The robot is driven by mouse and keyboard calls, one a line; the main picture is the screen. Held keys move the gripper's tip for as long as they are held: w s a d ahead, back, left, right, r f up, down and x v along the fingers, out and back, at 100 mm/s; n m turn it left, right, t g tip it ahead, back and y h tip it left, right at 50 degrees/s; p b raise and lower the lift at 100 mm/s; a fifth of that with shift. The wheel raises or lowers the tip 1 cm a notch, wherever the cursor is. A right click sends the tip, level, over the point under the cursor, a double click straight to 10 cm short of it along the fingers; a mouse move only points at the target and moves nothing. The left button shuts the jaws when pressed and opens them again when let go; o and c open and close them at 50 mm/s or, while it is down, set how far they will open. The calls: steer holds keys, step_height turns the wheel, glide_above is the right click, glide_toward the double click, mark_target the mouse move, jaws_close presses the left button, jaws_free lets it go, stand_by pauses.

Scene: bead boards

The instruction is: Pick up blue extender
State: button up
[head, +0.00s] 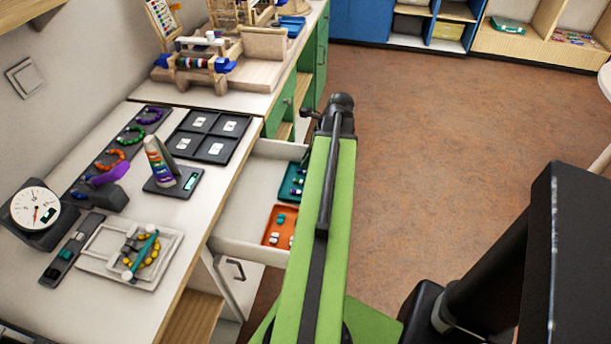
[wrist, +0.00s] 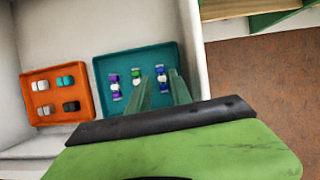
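The blue extender (wrist: 161,79), a small blue and white piece, stands in the teal tray (wrist: 110,65) inside the open drawer. My gripper (wrist: 160,76) points down into this tray with its two green fingers apart. In the wrist view the blue extender shows between the fingertips. I cannot tell how far above it they are, and no contact shows. A purple and white piece (wrist: 115,85) and a green and white piece (wrist: 136,76) stand to its left in the same tray. In the head view my arm hides the gripper.
An orange tray (wrist: 41,114) with white, teal and dark pieces lies beside the teal tray. The drawer wall (wrist: 192,50) rises close to the right of the gripper. The worktop (head: 190,225) holds a dial, a bead board and a dark compartment tray (head: 209,135). The floor is clear.

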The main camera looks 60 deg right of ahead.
mark_target(300, 170)
steer(key=b+x, duration=0.3)
steer(key=x, duration=0.1)
steer(key=shift+f, duration=0.25)
steer(key=shift+r, duration=0.2)
jaws_close()
steer(key=shift+r+p, duration=0.15)
steer(key=shift+p, duration=0.15)
step_height(300, 170, up, 10)
steer(key=p, duration=0.9)
steer(key=shift+p, duration=0.35)
